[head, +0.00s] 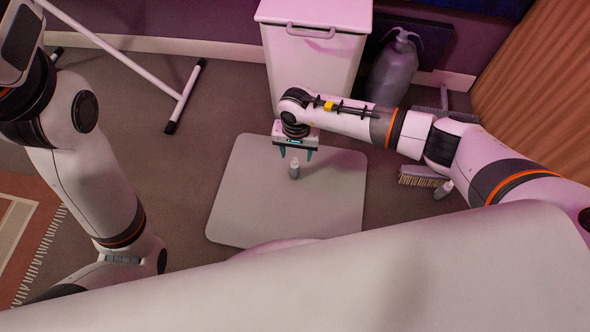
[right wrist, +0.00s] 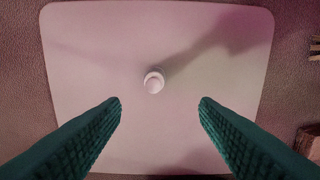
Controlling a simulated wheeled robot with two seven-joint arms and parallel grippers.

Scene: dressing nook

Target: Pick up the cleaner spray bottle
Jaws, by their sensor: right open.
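A small grey bottle with a white top (head: 294,170) stands upright on a pale mat (head: 235,215). I cannot make out a label or a trigger on it. In the right wrist view the bottle (right wrist: 154,82) is seen from above as a round white top, just beyond the gap between the fingertips. My right gripper (head: 296,153) is open and empty, pointing down above the bottle. Its two green fingers (right wrist: 161,101) show in the right wrist view, apart from the bottle. My left gripper is not visible; only left arm links show.
A white bin (head: 315,65) stands behind the mat, with a large grey vessel (head: 392,72) beside it. A brush (head: 420,177) and another small bottle (head: 444,189) are right of the mat, near my right arm. A patterned rug (head: 28,225) lies left.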

